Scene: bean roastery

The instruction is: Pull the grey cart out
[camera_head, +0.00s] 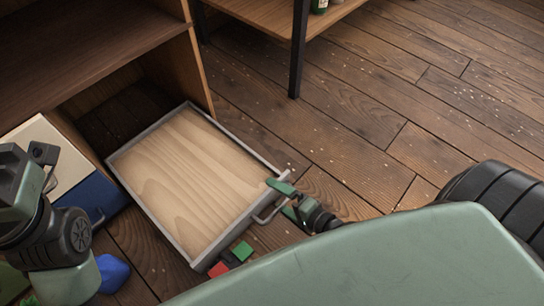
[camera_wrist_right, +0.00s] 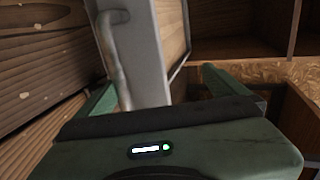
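The grey cart (camera_head: 151,128) is a low tray with a grey rim and a pale wooden bed. It stands on the floor, largely outside the shelf's lower bay, with its back end at the opening. Its grey handle (camera_head: 268,212) is on the near right end and shows in the right wrist view (camera_wrist_right: 112,65). My right gripper (camera_head: 278,198) is at this handle. Its green fingers (camera_wrist_right: 160,90) are spread, with the handle and cart end between them and a gap at the right finger. My left gripper (camera_head: 18,185) is at the left edge; its fingers are not clear.
A cream-topped blue box (camera_head: 92,192) stands left of the cart. A red block (camera_head: 218,269), a green block (camera_head: 243,250) and a blue object (camera_head: 112,273) lie nearby. A table leg (camera_head: 298,50) stands behind. The floor (camera_head: 370,130) at right is clear.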

